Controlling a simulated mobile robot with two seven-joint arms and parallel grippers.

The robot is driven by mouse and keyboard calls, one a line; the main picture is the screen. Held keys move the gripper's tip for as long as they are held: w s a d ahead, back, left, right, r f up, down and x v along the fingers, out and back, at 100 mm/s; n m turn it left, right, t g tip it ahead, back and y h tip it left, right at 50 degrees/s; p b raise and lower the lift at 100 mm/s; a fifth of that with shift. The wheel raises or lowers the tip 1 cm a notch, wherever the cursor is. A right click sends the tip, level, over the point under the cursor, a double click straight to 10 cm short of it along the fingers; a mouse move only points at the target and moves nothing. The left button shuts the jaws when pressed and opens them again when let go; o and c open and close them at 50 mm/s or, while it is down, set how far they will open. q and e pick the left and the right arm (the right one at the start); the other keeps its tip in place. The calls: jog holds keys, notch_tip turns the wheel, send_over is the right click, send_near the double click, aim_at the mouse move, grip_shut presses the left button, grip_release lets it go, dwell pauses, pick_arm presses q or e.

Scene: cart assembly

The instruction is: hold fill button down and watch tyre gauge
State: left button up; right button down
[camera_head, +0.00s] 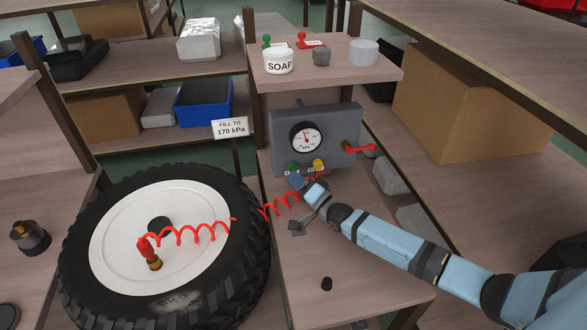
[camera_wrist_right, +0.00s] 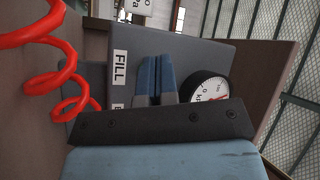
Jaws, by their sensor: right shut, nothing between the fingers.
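The grey inflator box (camera_head: 345,125) carries a round gauge (camera_head: 306,139) whose needle points up and slightly left; its numbers are too small to read. Below it are a green button (camera_head: 293,168) and a yellow one (camera_head: 318,163). My right gripper (camera_head: 296,181) is shut and empty, its tips just in front of the green button. In the right wrist view, the shut fingers (camera_wrist_right: 155,80) are beside the FILL label (camera_wrist_right: 119,70) and hide the button; contact cannot be told. A tyre (camera_head: 255,230) lies left, with a red coiled hose (camera_head: 190,235) over it. My left gripper is not in view.
A sign (camera_head: 230,128) reads "FILL TO 170 kPa". A red lever (camera_head: 360,147) sticks out of the box's right side. A soap tub (camera_head: 278,61) stands on the shelf above.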

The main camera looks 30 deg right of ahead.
jog(key=s+p, duration=0.1)
jog(key=s, duration=0.1)
jog(key=s+a+p, duration=0.1)
jog(key=s+p, duration=0.1)
jog(key=s, duration=0.1)
jog(key=shift+a, duration=0.15)
dwell(0.9)
